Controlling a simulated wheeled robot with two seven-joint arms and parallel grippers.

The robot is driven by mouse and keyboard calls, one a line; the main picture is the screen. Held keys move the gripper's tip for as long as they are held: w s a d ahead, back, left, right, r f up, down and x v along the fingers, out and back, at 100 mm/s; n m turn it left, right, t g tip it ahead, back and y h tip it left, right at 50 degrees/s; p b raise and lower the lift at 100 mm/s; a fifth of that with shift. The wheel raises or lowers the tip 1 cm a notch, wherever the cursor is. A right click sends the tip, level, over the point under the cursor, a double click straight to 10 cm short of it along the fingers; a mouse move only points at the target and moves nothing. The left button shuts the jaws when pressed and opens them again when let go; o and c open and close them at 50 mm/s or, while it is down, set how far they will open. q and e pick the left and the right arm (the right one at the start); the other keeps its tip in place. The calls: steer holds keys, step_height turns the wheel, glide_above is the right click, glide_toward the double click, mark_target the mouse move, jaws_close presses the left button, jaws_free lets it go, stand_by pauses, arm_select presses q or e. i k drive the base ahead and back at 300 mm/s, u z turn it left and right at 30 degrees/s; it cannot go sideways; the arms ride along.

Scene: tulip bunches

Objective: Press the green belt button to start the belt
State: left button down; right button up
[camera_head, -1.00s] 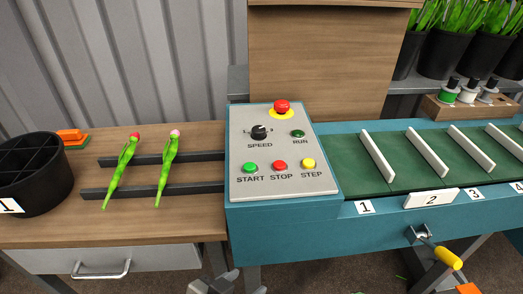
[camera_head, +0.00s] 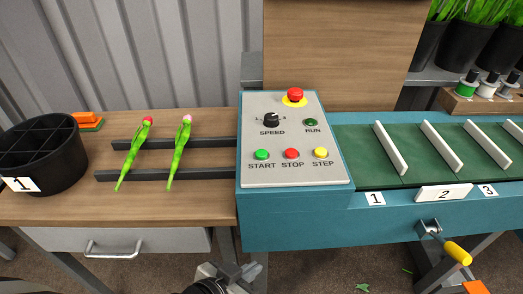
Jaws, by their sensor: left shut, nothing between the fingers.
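The green START button (camera_head: 261,154) sits at the lower left of the grey control panel (camera_head: 278,173), beside the red STOP button (camera_head: 291,153) and the yellow STEP button (camera_head: 320,152). The green belt (camera_head: 365,155) with white dividers runs to the right of the panel. The RUN lamp (camera_head: 310,122) looks dark green. My left gripper (camera_head: 248,270) is at the bottom edge, below and in front of the panel, apart from the button. It is shut and empty. My right gripper is not in view.
A red emergency knob (camera_head: 295,95) and a black SPEED dial (camera_head: 271,119) are on the panel. Two tulips (camera_head: 180,150) lie across dark rails on the wooden table. A black divided bucket (camera_head: 60,165) stands at left. A yellow-handled crank (camera_head: 457,253) sticks out at right.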

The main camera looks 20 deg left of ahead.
mark_target(260, 155)
steer(key=k, duration=1.35)
steer(key=z, duration=0.6)
steer(key=i, duration=1.05)
steer(key=u, duration=0.4)
